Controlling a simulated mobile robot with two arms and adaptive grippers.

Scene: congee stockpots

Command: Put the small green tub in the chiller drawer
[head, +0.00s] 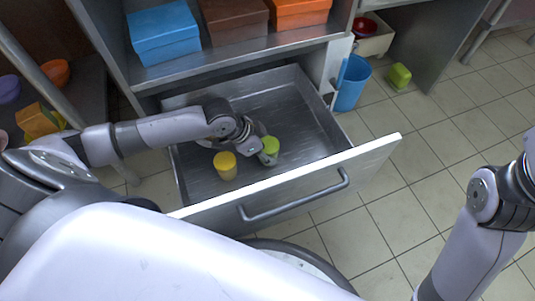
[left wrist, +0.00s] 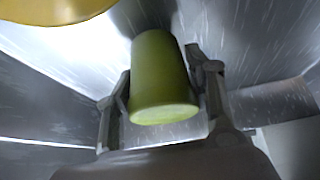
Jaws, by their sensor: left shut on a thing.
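The small green tub (head: 270,146) is inside the open chiller drawer (head: 305,106) in the head view. My left gripper (head: 263,154) reaches down into the drawer and is shut on the tub. In the left wrist view the green tub (left wrist: 163,80) sits between the two fingers of my left gripper (left wrist: 162,95). Whether the tub's base touches the drawer floor cannot be told. A yellow tub (head: 225,166) stands in the drawer to the left of the green one. My right gripper is out of view; only part of my right arm shows.
The drawer's front panel with its handle (head: 295,198) faces my base. Blue (head: 163,32), brown (head: 235,20) and orange (head: 299,10) boxes sit on the shelf above. A blue bin (head: 352,84) and a green block (head: 399,76) stand on the floor at right.

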